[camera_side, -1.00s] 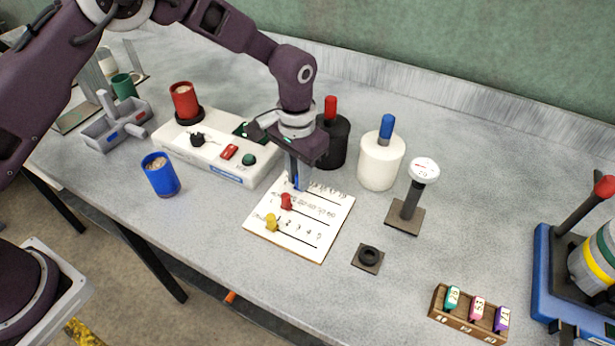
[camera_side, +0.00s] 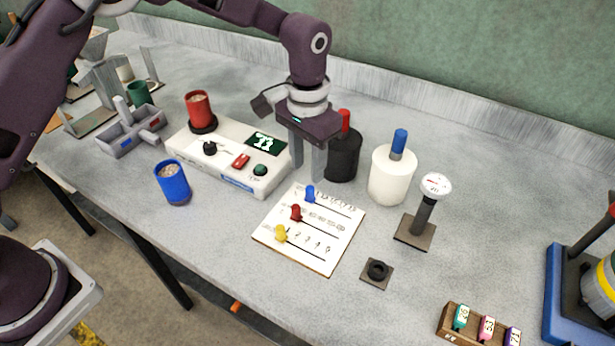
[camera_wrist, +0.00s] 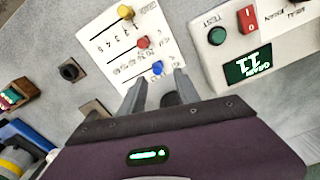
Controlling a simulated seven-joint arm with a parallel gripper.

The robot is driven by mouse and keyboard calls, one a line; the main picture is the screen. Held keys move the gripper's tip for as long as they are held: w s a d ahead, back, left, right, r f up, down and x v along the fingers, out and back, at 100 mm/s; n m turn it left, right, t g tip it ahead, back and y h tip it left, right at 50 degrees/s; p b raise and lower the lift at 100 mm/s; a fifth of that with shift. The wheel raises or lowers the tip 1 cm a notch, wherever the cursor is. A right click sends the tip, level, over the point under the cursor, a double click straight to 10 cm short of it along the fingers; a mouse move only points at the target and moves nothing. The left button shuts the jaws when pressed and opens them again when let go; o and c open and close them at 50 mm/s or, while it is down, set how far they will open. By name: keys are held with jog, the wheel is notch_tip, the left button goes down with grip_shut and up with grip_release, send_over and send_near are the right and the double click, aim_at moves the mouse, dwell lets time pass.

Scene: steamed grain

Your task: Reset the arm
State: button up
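My gripper (camera_side: 308,178) is open and empty, with a clear gap between its two fingers. It hangs above the back edge of a white slider board (camera_side: 272,240). The fingers also show in the wrist view (camera_wrist: 160,84). The board carries a blue peg (camera_side: 310,194), a red peg (camera_side: 296,212) and a yellow peg (camera_side: 281,233), each near the left end of its line. The blue peg (camera_wrist: 157,67) is nearest the fingers but stands apart from them.
A white device (camera_side: 208,162) with a lit display (camera_side: 265,143) stands left of my gripper. A black bottle (camera_side: 343,160) and a white bottle (camera_side: 391,178) stand close on the right. A blue cup (camera_side: 173,184) sits near the front edge.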

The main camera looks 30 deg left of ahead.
jog(key=shift+r, duration=0.3)
jog(key=shift+a+r, duration=0.1)
jog(key=shift+r, duration=0.15)
jog(key=s+a+r+n+t, duration=0.1)
jog(key=s+a+r, duration=0.45)
jog(key=r, duration=0.35)
jog(key=s+a+r+t, duration=0.2)
jog(key=s+a+r, duration=0.35)
jog(key=r, duration=0.25)
jog(key=s+a+n+t, duration=0.1)
jog(key=s+a, duration=0.1)
jog(key=s, duration=0.7)
jog(key=s+a+n+t, duration=0.1)
jog(key=s+a, duration=0.2)
jog(key=s, duration=0.6)
jog(key=shift+t, duration=0.3)
